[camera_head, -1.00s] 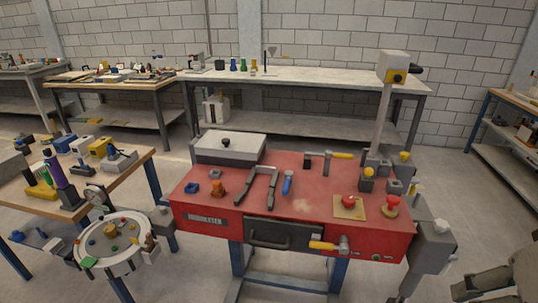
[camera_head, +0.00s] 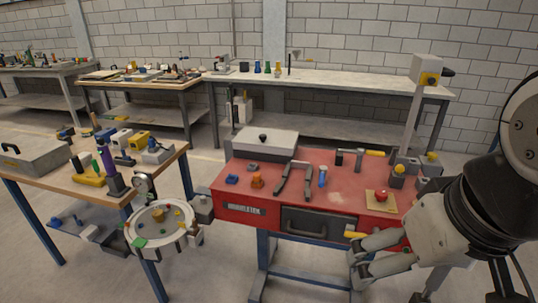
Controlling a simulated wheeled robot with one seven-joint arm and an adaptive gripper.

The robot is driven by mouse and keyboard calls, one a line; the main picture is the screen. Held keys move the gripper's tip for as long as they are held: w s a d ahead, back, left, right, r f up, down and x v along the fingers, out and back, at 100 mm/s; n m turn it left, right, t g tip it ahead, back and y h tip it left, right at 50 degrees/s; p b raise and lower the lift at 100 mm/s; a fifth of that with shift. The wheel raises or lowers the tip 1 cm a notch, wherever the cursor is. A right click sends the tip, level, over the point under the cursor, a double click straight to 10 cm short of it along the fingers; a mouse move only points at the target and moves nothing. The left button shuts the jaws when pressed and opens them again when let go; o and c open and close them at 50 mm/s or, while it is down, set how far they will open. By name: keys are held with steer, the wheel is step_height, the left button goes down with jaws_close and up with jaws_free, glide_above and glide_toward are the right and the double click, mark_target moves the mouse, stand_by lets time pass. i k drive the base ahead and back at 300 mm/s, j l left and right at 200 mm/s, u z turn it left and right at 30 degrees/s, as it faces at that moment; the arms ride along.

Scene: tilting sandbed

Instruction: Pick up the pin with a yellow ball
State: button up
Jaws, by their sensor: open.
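Two grey fixtures topped with yellow balls stand at the right end of the red workbench (camera_head: 335,211): a nearer yellow ball (camera_head: 398,169) and a farther yellow ball (camera_head: 432,157). I cannot tell which one is the pin, as their stems are too small to make out. My gripper (camera_head: 359,259) is open and empty, its two pale fingers in front of the bench's right front edge. It is apart from both balls, lower and nearer to me. My arm hides the bench's right end.
A yellow handle (camera_head: 354,234) sticks out near my upper fingertip. A red knob (camera_head: 381,195), a hammer (camera_head: 359,158), tongs (camera_head: 292,178) and a white-lidded box (camera_head: 262,144) are on the bench. A round sand tray (camera_head: 160,244) and a wooden table (camera_head: 40,181) stand left.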

mark_target(399, 169)
steer(key=i+l, duration=0.15)
steer(key=l, duration=0.2)
steer(key=i+l, duration=0.1)
steer(key=l, duration=0.2)
steer(key=i+l, duration=0.15)
steer(key=l, duration=0.2)
steer(key=i+l, duration=0.1)
steer(key=l, duration=0.2)
steer(key=i+l, duration=0.15)
steer(key=l, duration=0.2)
